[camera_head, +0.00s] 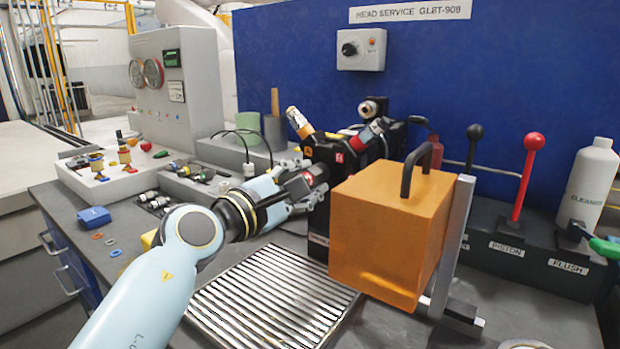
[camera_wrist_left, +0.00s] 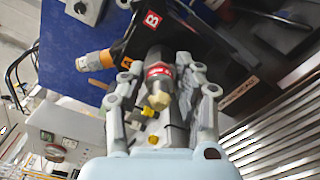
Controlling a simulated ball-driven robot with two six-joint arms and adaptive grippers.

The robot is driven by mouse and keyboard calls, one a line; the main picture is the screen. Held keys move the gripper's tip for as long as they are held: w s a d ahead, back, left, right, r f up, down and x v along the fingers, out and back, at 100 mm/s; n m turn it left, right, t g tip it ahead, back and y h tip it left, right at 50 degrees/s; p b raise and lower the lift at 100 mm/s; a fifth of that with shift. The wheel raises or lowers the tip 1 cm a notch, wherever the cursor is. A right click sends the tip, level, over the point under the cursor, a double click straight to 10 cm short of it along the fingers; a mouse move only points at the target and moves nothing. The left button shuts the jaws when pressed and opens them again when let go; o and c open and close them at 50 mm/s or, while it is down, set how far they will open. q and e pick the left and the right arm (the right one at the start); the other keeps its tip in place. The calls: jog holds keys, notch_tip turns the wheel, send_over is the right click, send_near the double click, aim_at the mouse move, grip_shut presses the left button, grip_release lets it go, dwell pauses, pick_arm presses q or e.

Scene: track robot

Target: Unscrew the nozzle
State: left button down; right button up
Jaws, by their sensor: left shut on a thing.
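The nozzle appears seated on the block (camera_wrist_left: 135,45); the thread is hidden. Other heads stick out of the block, one with an orange sleeve (camera_head: 297,119) and one with a red band (camera_head: 366,137). My right gripper is out of view.
An orange box (camera_head: 385,230) with a black handle stands close right of the block. A slatted metal grate (camera_head: 270,298) lies in front. Red and black levers (camera_head: 525,175) stand at right. Trays with small parts (camera_head: 110,175) and a blue box (camera_head: 94,216) lie left.

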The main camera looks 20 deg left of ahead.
pick_arm(q)
jog(key=n+p, duration=0.2)
jog(key=n, duration=0.1)
jog(key=shift+r+p, duration=0.15)
jog(key=shift+p, duration=0.25)
jog(key=n+p, duration=0.3)
jog(key=n, duration=0.2)
jog(key=shift+n, duration=0.3)
jog(key=n+p, duration=0.1)
jog(key=n, duration=0.1)
jog(key=shift+n+p, duration=0.3)
jog(key=shift+p, duration=0.1)
jog(key=shift+n, duration=0.5)
